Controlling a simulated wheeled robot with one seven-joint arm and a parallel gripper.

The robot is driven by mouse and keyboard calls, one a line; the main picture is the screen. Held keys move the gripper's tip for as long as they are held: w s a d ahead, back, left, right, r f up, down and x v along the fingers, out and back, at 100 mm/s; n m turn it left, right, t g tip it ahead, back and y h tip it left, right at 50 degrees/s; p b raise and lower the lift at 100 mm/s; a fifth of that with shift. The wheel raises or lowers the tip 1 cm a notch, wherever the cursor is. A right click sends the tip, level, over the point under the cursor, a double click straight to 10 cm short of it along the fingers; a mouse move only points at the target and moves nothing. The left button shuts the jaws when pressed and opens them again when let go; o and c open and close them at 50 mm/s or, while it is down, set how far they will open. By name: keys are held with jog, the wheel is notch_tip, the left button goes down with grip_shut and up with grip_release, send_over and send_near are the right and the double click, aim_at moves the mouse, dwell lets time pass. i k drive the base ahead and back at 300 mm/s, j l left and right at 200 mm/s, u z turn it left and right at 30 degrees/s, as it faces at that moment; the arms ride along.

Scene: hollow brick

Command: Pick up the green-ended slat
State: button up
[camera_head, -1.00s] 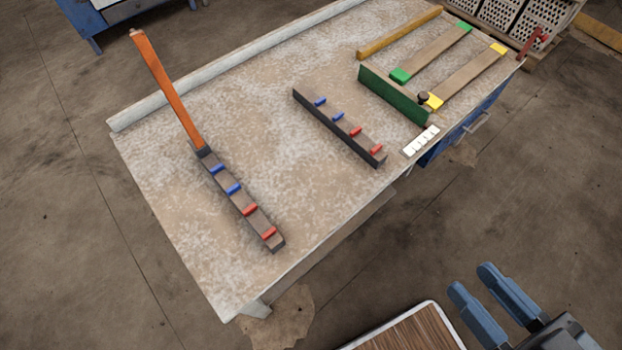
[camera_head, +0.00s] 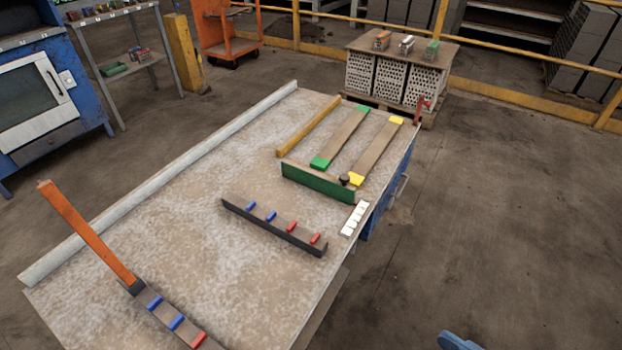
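The green-ended slat (camera_head: 342,138) lies on the workbench, a brown wooden strip with a green patch at each end. The yellow-ended slat (camera_head: 374,152) lies to its right, roughly parallel. An ochre bar (camera_head: 308,126) runs along the left of the green-ended slat, and a green upright bar (camera_head: 317,184) stands across the near ends of the slats. Only a blue tip of my gripper (camera_head: 458,341) shows at the bottom edge, off the bench and far from the slats. Its opening is out of frame.
A dark rail (camera_head: 272,227) with blue and red blocks crosses the workbench (camera_head: 205,185). A similar rail (camera_head: 165,314) with an orange upright lies nearer left. A white strip (camera_head: 354,219) and a small dark knob (camera_head: 345,179) are near the slats. Open floor lies right.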

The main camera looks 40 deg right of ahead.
aim_at(323, 161)
jog(key=l+u, duration=0.15)
jog(key=u, duration=0.2)
jog(key=i+l+u, duration=0.1)
jog(key=u, duration=0.25)
jog(key=l+u, duration=0.3)
jog(key=l, duration=0.65)
jog(key=l+u, duration=0.25)
jog(key=l, duration=1.35)
jog(key=k+l, duration=0.1)
jog(key=l, duration=0.5)
jog(key=k+l+u, duration=0.1)
jog(key=l, duration=1.2)
jog(key=k, duration=0.05)
